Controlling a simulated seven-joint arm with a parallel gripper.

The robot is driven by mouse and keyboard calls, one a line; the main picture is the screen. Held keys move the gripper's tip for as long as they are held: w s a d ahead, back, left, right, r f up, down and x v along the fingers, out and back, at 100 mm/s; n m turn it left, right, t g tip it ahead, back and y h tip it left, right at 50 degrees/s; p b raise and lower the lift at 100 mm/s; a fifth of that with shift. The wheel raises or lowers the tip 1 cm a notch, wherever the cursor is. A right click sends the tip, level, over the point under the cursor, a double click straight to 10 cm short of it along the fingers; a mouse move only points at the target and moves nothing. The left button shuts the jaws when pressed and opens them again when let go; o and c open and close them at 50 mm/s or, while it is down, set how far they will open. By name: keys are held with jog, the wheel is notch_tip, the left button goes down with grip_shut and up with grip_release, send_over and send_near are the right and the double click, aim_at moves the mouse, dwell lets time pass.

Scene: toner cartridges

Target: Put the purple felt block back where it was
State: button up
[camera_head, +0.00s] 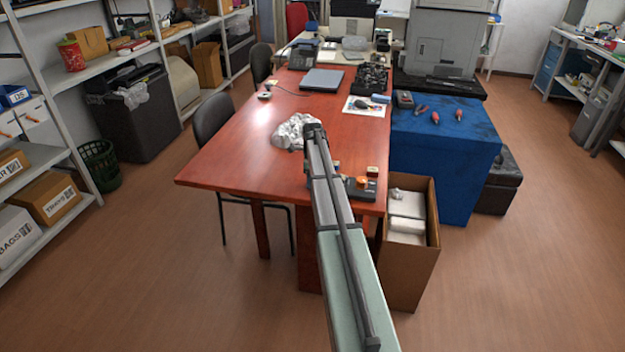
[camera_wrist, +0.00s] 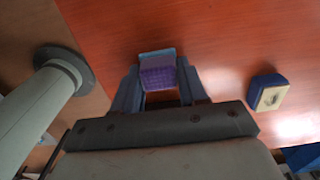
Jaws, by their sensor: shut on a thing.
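The purple felt block (camera_wrist: 158,79), with a teal band along its far edge, sits between the fingers of my gripper (camera_wrist: 158,66) in the wrist view. The fingers are shut on its two sides. Red-brown tabletop shows around it, and I cannot tell whether the block touches the table or hangs just above it. In the head view my arm reaches over the near right part of the red-brown table (camera_head: 235,150). It hides most of the gripper there, and I cannot make out the purple block in that view.
A small dark blue block with a cream top (camera_wrist: 268,93) stands right of the gripper. Crumpled white material (camera_head: 292,131) lies beyond my arm. An open cardboard box (camera_head: 412,270) stands against the table's right side. A blue-covered table (camera_head: 440,160) adjoins. The table's left part is clear.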

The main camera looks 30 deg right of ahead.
jog(key=o, duration=1)
notch_tip(320, 180, up, 12)
jog(key=shift+r, duration=0.1)
